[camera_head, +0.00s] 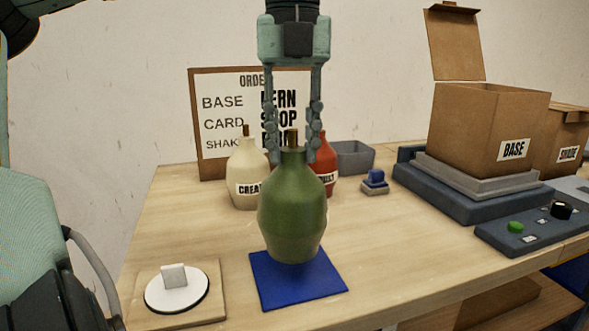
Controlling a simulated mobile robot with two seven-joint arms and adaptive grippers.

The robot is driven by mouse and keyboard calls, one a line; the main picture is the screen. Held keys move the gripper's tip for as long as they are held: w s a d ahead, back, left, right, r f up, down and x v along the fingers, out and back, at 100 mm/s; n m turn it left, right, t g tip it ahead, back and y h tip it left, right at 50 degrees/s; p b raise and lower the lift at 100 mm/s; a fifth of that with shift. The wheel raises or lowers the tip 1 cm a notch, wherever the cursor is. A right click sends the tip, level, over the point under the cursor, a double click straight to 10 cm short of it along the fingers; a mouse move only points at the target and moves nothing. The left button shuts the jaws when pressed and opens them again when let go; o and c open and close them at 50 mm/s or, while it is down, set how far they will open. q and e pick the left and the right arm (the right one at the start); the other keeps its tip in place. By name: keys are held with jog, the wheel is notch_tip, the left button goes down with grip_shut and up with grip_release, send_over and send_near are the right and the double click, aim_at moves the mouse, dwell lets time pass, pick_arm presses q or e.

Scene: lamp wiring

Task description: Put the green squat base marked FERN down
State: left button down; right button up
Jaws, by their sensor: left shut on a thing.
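The green squat base (291,205) is upright in the middle of the camera_head view, with a thin brown stem at its top. No FERN mark shows on the side facing me. My left gripper (293,148) points down from above and is shut on the base at its neck. The base's bottom overlaps the blue mat (305,287) in the picture. It seems to be just above the mat, but I cannot tell for certain whether they touch. My right gripper is not in view.
A cream bottle (246,175) and a red bottle (325,165) stand close behind the base. An order board (222,95) is further back. A white disc (177,291) lies at left. A box marked BASE (480,125) and a control panel (535,230) are at right.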

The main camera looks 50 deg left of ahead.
aim_at(295, 171)
pick_arm(q)
jog(key=shift+d+f, duration=0.1)
jog(key=shift+d, duration=0.1)
jog(key=shift+f, duration=0.2)
notch_tip(295, 171, down, 2)
jog(key=shift+f, duration=0.8)
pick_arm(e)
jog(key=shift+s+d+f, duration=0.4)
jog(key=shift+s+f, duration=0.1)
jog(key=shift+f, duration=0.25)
